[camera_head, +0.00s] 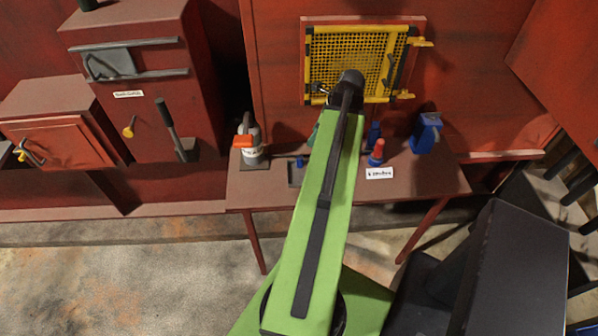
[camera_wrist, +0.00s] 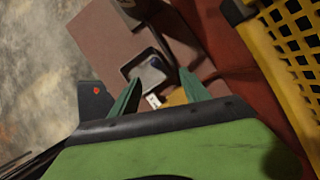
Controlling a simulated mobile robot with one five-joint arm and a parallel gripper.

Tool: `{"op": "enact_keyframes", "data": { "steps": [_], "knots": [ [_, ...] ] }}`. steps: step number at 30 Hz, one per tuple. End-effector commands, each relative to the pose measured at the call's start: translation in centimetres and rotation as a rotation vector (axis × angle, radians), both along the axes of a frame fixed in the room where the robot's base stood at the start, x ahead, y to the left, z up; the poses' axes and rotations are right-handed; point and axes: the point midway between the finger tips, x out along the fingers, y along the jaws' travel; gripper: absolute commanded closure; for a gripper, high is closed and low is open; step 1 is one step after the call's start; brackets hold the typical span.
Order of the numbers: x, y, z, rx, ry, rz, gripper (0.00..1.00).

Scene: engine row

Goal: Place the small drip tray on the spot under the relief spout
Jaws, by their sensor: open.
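In the wrist view a small dark-rimmed square tray (camera_wrist: 129,72) with a grey inside lies on the reddish-brown bench top. It looks like the drip tray. My gripper (camera_wrist: 160,76) is open, with its two green fingers apart. The tray appears beyond and between the fingertips; I cannot tell the height gap. A dark bar or pipe runs past the tray's upper right; I cannot tell if it is the relief spout. A yellowish patch (camera_wrist: 177,97) shows between the fingers, perhaps the spot. In the head view my arm hides most of the gripper and the bench middle.
On the bench (camera_head: 445,180) in the head view stand an orange-and-white bottle (camera_head: 251,150), a red-topped blue item (camera_head: 376,153) and a blue object (camera_head: 426,133). A yellow mesh guard (camera_head: 345,62) is on the red wall behind. The bench's front left is bare.

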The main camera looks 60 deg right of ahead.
Motion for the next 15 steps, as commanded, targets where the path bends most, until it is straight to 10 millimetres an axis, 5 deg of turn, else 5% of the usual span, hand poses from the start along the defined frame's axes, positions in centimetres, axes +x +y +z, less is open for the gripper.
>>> {"op": "enact_keyframes", "data": {
  "steps": [1,9,15],
  "knots": [
    [0.4,0.1,-2.1,-0.001,0.0,0.002,0.46],
    [2.6,0.6,-7.8,-0.001,0.0,0.002,0.46],
    [3.6,0.9,-9.5,0.0,0.0,0.0,0.46]
  ]
}}
